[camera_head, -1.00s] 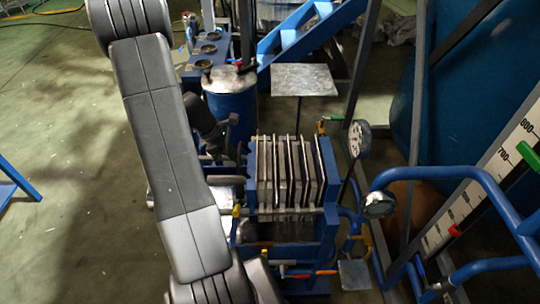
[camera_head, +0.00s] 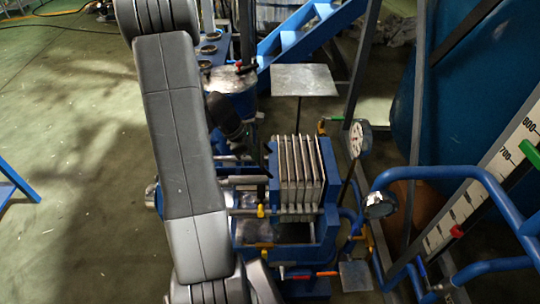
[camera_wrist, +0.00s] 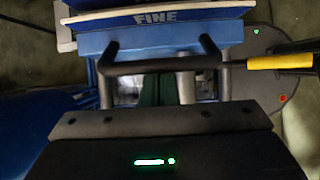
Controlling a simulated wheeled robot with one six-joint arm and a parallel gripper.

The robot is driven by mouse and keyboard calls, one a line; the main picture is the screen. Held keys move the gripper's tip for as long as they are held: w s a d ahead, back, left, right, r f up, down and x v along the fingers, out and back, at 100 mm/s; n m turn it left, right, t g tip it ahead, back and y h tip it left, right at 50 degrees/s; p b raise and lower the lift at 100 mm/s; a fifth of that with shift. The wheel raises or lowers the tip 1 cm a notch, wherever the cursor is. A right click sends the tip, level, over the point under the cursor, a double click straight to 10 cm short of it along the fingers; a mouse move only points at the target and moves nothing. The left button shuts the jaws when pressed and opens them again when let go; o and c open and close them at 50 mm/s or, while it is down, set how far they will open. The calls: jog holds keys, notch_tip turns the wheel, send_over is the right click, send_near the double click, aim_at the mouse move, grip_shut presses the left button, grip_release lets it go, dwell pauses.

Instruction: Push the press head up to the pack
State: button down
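The press head is a blue upright plate (camera_head: 272,172) at the left end of the pack in the head view. The pack of pale plates (camera_head: 300,172) stands to its right, with the plates close together. Head and pack look touching or nearly so. In the wrist view a blue plate marked FINE (camera_wrist: 153,19) is at the top, with a dark U-shaped handle (camera_wrist: 160,66) below it. My gripper (camera_wrist: 165,122) is at the bottom of that view, just short of the handle bar. Its fingers are not clearly separable. My arm hides part of the press in the head view.
A yellow-gripped lever (camera_wrist: 280,62) juts in at right in the wrist view. A round gauge (camera_head: 361,138) and blue pipes (camera_head: 440,174) stand right of the press. A blue drum (camera_head: 233,82) and a metal shelf (camera_head: 302,80) are behind. Open floor (camera_head: 75,200) lies to the left.

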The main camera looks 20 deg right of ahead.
jog(key=shift+s+d+r, duration=0.1)
jog(key=shift+s+d, duration=0.1)
jog(key=shift+d, duration=0.35)
notch_tip(320, 180, up, 9)
jog(key=a+p, duration=0.1)
jog(key=p, duration=0.6)
jog(key=shift+w, duration=0.2)
jog(key=shift+a, duration=0.15)
